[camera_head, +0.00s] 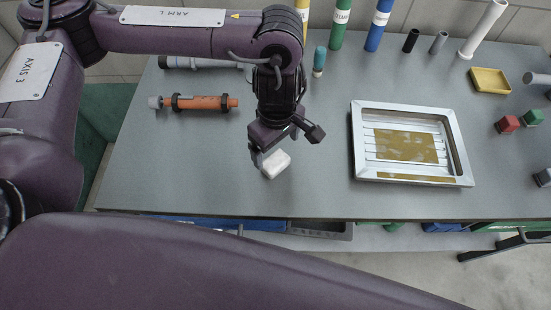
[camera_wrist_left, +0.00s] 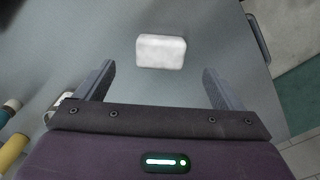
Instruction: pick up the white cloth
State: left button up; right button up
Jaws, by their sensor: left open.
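The white cloth (camera_head: 276,164) is a small folded block lying flat on the grey table, left of centre in the head view. In the left wrist view the cloth (camera_wrist_left: 161,52) lies ahead of the fingertips, roughly midway between them sideways. My left gripper (camera_head: 284,147) is open and empty, pointing down just above the cloth; its fingers also show in the left wrist view (camera_wrist_left: 157,78). One finger partly overlaps the cloth's left edge in the head view. I see no contact in the wrist view. My right gripper does not show.
A metal tray (camera_head: 357,150) with a brown-stained panel lies to the right. An orange tube (camera_head: 205,102) lies to the left. Bottles, including a green one (camera_head: 340,25) and a blue one (camera_head: 378,28), stand at the back. A yellow dish (camera_head: 490,80) and small blocks lie far right. Table around the cloth is clear.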

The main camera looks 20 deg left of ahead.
aim_at(275, 160)
pick_arm(q)
jog(key=shift+f, duration=0.75)
jog(key=f+p, duration=0.1)
jog(key=f, duration=0.2)
jog(key=shift+a+f+p, duration=0.2)
jog(key=shift+p, duration=0.15)
jog(key=shift+f, duration=0.5)
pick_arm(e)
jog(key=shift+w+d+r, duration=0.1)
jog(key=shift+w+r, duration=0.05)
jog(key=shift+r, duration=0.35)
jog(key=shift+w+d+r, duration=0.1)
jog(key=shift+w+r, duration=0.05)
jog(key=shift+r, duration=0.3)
pick_arm(q)
jog(key=c, duration=1.1)
jog(key=shift+c, duration=0.2)
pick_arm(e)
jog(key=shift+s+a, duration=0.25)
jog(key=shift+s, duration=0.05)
